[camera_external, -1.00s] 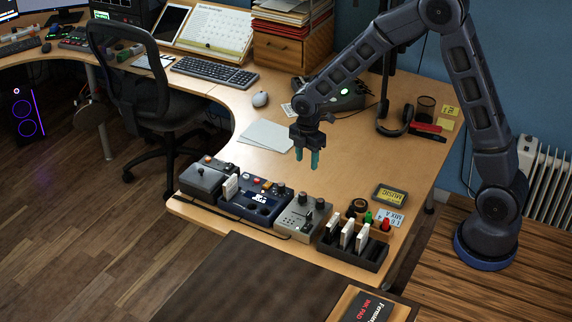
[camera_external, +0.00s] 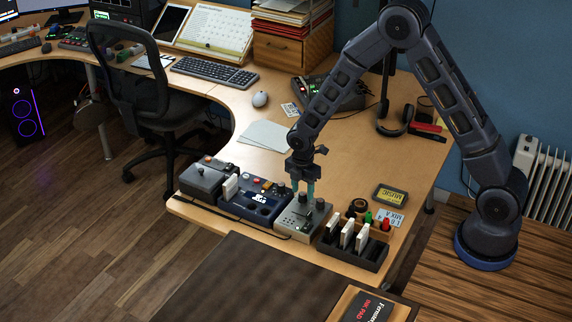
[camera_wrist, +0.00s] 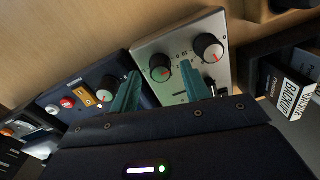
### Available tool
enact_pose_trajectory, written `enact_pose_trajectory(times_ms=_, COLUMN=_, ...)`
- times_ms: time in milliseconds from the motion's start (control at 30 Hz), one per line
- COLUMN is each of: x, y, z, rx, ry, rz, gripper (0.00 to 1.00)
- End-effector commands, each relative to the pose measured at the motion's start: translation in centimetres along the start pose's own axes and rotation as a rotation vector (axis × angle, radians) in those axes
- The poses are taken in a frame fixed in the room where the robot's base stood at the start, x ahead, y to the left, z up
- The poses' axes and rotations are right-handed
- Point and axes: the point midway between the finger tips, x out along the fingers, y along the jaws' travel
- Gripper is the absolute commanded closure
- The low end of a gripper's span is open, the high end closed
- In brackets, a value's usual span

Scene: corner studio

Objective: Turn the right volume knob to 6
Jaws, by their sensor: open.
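The grey control box (camera_external: 293,222) stands on the desk's front part, between the navy box and the black rack. It also shows in the wrist view (camera_wrist: 217,22). Its right knob (camera_wrist: 208,47) is round and black with a red pointer. In the external view this knob (camera_external: 320,204) is right of my gripper (camera_external: 304,190). The left knob (camera_wrist: 160,68) is similar and appears between my gripper's teal fingertips (camera_wrist: 164,78) in the wrist view. The gripper is open, low over the box's back part. I cannot tell whether it touches anything.
The navy box (camera_external: 240,207) adjoins on the left. Open desk lies behind, with papers (camera_external: 265,136).

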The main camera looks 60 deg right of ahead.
Motion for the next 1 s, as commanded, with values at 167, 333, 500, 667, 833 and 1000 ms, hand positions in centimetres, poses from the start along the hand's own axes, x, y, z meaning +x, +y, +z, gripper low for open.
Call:
enact_pose_trajectory(times_ms=167, x=1.0, y=-0.01, z=0.04, rx=0.001, ry=0.0, rz=0.0, gripper=0.54)
enact_pose_trajectory(times_ms=333, x=1.15, y=0.0, z=0.04, rx=0.001, ry=0.0, rz=0.0, gripper=0.54)
enact_pose_trajectory(times_ms=500, x=1.13, y=-0.01, z=0.03, rx=0.0, ry=0.0, rz=0.0, gripper=0.61)
enact_pose_trajectory(times_ms=667, x=1.12, y=-0.01, z=0.03, rx=0.0, ry=0.0, rz=0.0, gripper=0.93)
enact_pose_trajectory(times_ms=833, x=1.12, y=-0.01, z=0.03, rx=0.003, ry=0.0, rz=0.0, gripper=0.98)
enact_pose_trajectory(times_ms=1000, x=1.11, y=0.0, z=0.02, rx=0.033, ry=0.001, rz=0.0, gripper=0.98)
